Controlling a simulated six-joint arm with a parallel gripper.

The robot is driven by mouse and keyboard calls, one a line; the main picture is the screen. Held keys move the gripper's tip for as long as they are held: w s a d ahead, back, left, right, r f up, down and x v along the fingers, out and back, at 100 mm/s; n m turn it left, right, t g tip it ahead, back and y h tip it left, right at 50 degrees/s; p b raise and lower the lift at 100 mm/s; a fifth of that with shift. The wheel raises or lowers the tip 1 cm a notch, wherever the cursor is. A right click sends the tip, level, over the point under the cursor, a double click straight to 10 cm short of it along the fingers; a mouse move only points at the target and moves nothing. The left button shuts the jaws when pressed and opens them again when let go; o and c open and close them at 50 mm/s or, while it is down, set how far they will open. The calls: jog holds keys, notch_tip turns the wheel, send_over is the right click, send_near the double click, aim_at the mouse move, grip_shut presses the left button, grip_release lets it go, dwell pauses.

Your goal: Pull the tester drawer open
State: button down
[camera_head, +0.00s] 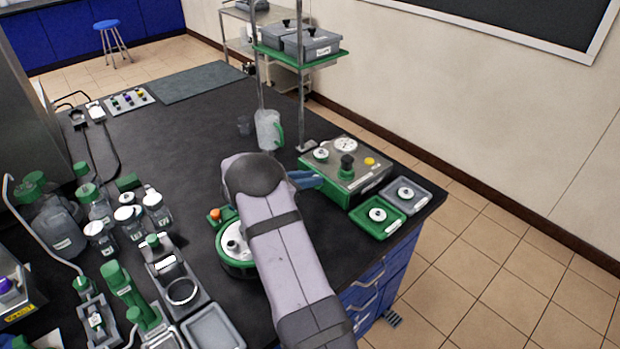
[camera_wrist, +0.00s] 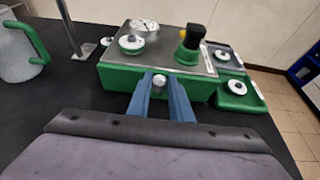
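The tester (camera_head: 345,172) is a green box with a grey top near the right edge of the black bench. It carries a round gauge, a white-and-green knob, a black knob and a yellow button. The wrist view shows the tester's green front (camera_wrist: 207,90) with a small silver drawer knob (camera_wrist: 160,82) low on it. The drawer looks shut. My gripper (camera_head: 310,180) reaches the tester's front from the left. In the wrist view its blue fingers (camera_wrist: 160,88) stand on both sides of the knob, which fills the gap between them. The knob is hidden in the head view.
A green tray (camera_head: 380,224) and a grey tray (camera_head: 408,193) sit right of the tester. A clear jug (camera_head: 268,130) and a stand post (camera_head: 301,75) are close behind. A round green device (camera_head: 235,243) lies beside my arm. Bottles and racks fill the bench's left.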

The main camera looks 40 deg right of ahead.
jog(key=a, duration=0.7)
jog(key=shift+a, duration=0.25)
jog(key=c, duration=1.6)
grip_release()
jog(key=shift+d, duration=0.1)
jog(key=shift+b+v, duration=1.2)
jog(key=shift+v, duration=2.5)
